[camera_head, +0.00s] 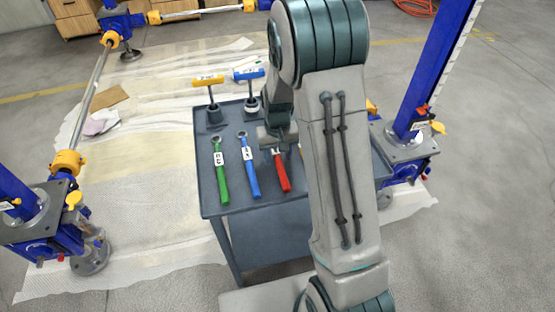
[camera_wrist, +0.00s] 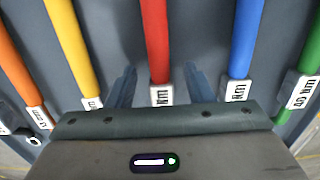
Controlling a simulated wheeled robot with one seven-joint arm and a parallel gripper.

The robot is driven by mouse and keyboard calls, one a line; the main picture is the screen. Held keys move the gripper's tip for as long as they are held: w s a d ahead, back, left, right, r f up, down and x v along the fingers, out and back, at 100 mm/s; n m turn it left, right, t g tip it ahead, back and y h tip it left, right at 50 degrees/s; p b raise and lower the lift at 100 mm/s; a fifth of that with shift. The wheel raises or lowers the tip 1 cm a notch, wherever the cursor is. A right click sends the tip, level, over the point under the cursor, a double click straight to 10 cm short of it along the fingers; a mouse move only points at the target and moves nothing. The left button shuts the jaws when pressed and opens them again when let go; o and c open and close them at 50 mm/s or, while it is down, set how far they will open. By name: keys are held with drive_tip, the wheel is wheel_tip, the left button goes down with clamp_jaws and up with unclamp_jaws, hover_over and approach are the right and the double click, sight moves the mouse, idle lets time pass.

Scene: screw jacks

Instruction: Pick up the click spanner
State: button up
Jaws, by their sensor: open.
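Several click spanners with coloured handles and white labels lie side by side on a grey cart. In the head view I see a green spanner (camera_head: 221,172), a blue spanner (camera_head: 249,168) and a red spanner (camera_head: 282,173). The wrist view also shows a yellow spanner (camera_wrist: 72,45) and an orange spanner (camera_wrist: 17,70), mostly hidden by my arm in the head view. My gripper (camera_wrist: 160,72) is open above the cart, its fingers on either side of the red spanner (camera_wrist: 155,40) near its label. I cannot tell whether they touch it. The task does not name a colour.
The cart top (camera_head: 232,205) also holds a yellow T-handle tool (camera_head: 209,82) and a blue T-handle tool (camera_head: 249,75) standing upright at the back. Blue screw jacks (camera_head: 45,225) stand left and right (camera_head: 405,145). Neighbouring spanners leave narrow gaps beside the fingers.

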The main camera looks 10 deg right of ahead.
drive_tip(key=shift+f, duration=0.2)
clamp_jaws()
drive_tip(key=shift+r, duration=0.1)
